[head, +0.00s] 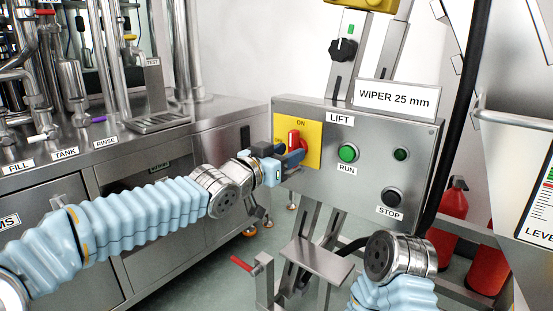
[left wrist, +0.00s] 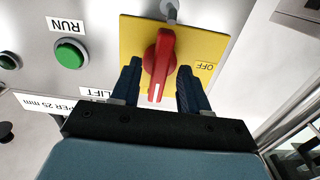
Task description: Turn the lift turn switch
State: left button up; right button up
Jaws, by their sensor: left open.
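The red lift turn switch (head: 294,138) sits on a yellow plate (head: 313,145) at the left of the grey LIFT panel, with ON at the top and OFF at the left. In the left wrist view, which is upside down, the red handle (left wrist: 159,62) stands upright, its white mark at the lower end. My left gripper (head: 292,158) is open, with one dark blue finger on each side of the handle in the left wrist view (left wrist: 157,80). Gaps show between fingers and handle. My right gripper is out of view; only part of that arm shows.
The panel (head: 365,186) also carries a green RUN button (head: 348,153), a small green lamp (head: 401,155) and a black STOP button (head: 392,197). A metal bracket (head: 318,260) stands below. A steel machine (head: 140,148) is at left, red bottles (head: 453,212) at right.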

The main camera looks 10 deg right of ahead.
pick_arm(q)
jog(key=p+v, duration=0.1)
jog(key=v, duration=1.2)
jog(key=shift+s+a+p, duration=0.15)
jog(key=shift+a+p, duration=0.05)
jog(key=shift+p, duration=0.1)
jog(key=w+a+f+n+g+y+p, duration=0.1)
jog(key=a+f+n+g+y, duration=0.2)
jog(key=f, duration=1.3)
jog(key=w+a+f+n+y+p, duration=0.1)
jog(key=a+f+n+y, duration=0.3)
jog(key=f, duration=1.1)
jog(key=s+a+f+n+g+y+p, duration=0.1)
jog(key=s+a+f, duration=0.4)
jog(key=s+f, duration=0.6)
jog(key=s+a+f+n+g+y, duration=0.2)
jog(key=s+a+f+n+g, duration=0.2)
jog(key=s+f, duration=0.7)
notch_tip(320, 180, down, 2)
jog(key=shift+a+g+p, duration=0.4)
jog(key=shift+a+g, duration=0.55)
jog(key=shift+g, duration=0.15)
